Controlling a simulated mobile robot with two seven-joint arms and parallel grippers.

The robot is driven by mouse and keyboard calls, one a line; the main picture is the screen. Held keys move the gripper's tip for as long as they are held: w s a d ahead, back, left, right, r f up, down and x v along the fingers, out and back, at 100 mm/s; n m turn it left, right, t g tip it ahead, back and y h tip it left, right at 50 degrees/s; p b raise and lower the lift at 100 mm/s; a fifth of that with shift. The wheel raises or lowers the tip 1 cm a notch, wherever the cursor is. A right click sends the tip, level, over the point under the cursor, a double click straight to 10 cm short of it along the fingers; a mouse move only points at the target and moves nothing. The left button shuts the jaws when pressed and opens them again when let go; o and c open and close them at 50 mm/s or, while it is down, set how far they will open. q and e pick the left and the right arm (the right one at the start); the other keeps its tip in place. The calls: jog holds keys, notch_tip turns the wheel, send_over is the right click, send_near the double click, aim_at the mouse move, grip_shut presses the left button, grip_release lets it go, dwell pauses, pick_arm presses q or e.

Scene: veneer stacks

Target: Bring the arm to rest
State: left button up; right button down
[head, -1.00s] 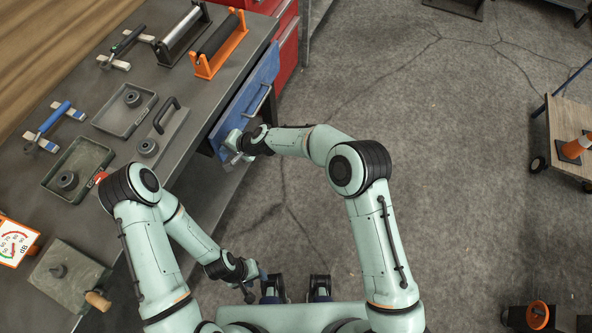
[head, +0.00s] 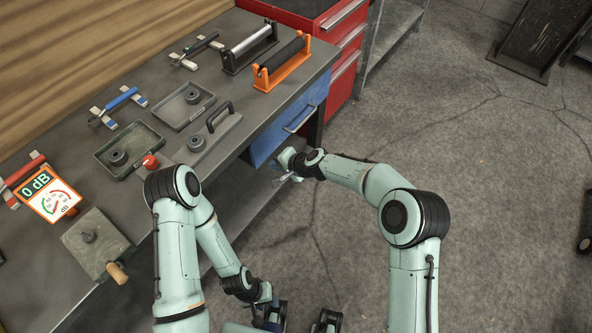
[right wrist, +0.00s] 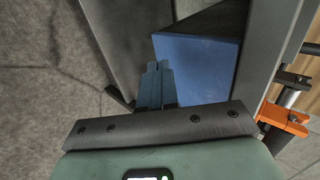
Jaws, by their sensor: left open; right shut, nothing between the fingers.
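My right gripper (head: 284,176) is in front of the workbench, just below and beside the blue drawer (head: 268,147), apart from its handle (head: 300,119). In the right wrist view its blue fingers (right wrist: 156,82) are together with nothing between them, and a blue panel (right wrist: 200,68) shows behind them. My left gripper (head: 270,317) hangs low beside the bench, near the bottom edge of the head view. It is open and small in view, and I see nothing held in it.
The grey workbench (head: 225,152) carries trays (head: 130,146), roller stands (head: 283,65), a sound meter (head: 48,195) and a plate with a wooden-handled tool (head: 95,243). A red cabinet (head: 345,45) stands beyond the bench. The concrete floor (head: 500,200) at right is largely clear.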

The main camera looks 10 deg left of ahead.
jog(key=v, duration=0.7)
jog(key=shift+w+r+b, duration=0.2)
jog(key=shift+r+b, duration=0.1)
jog(key=shift+r, duration=0.05)
jog(key=shift+d, duration=0.15)
